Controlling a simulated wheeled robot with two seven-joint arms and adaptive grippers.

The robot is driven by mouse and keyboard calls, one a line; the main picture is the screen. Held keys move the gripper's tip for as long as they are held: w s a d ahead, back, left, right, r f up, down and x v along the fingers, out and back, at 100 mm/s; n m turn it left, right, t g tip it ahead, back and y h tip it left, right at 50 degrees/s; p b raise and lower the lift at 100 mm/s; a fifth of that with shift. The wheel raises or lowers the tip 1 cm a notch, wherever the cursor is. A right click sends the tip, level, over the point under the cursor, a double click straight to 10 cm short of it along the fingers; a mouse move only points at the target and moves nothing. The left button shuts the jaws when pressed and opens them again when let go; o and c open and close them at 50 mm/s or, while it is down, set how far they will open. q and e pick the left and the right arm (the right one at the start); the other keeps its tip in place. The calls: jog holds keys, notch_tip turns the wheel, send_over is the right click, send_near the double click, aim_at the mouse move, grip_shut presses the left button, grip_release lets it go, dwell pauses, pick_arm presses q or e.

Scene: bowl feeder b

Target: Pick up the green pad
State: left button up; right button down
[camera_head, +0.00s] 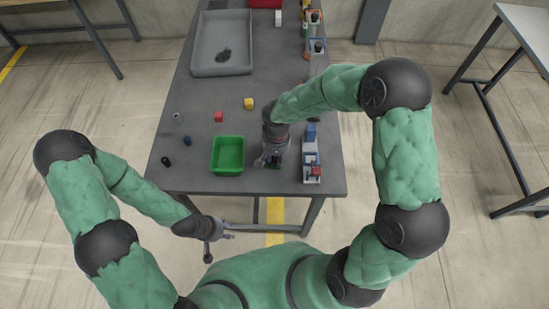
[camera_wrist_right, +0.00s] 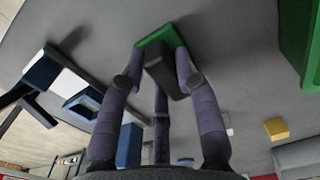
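A small green pad (camera_head: 275,166) lies on the grey table near its front edge, mostly hidden by my right gripper (camera_head: 268,160) in the head view. In the right wrist view the pad (camera_wrist_right: 160,38) is flat and green, with a dark block (camera_wrist_right: 165,75) on it. My right gripper (camera_wrist_right: 159,60) is down over it, its fingers spread around the dark block; a gap shows on the left side. Firm contact is not clear. My left gripper (camera_head: 222,240) is open and empty, off the table's front edge.
A green tray (camera_head: 228,169) stands left of my right gripper. A fixture with blue and white parts (camera_head: 311,168) stands close on its right. Small red (camera_head: 219,117) and yellow (camera_head: 248,104) blocks lie behind. A grey bin (camera_head: 205,66) is at the back.

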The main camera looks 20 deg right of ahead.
jog(key=shift+r, duration=0.1)
dwell(0.3)
jog(key=shift+r+p, duration=0.3)
jog(key=shift+r, duration=0.3)
notch_tip(320, 180, up, 2)
jog(key=shift+w+a+r+p, duration=0.15)
jog(key=shift+r+p, duration=0.1)
jog(key=shift+p, duration=0.25)
jog(key=w+a+r+p, duration=0.3)
jog(key=w+a+r, duration=0.5)
jog(key=a, duration=0.3)
jog(key=shift+r, duration=0.55)
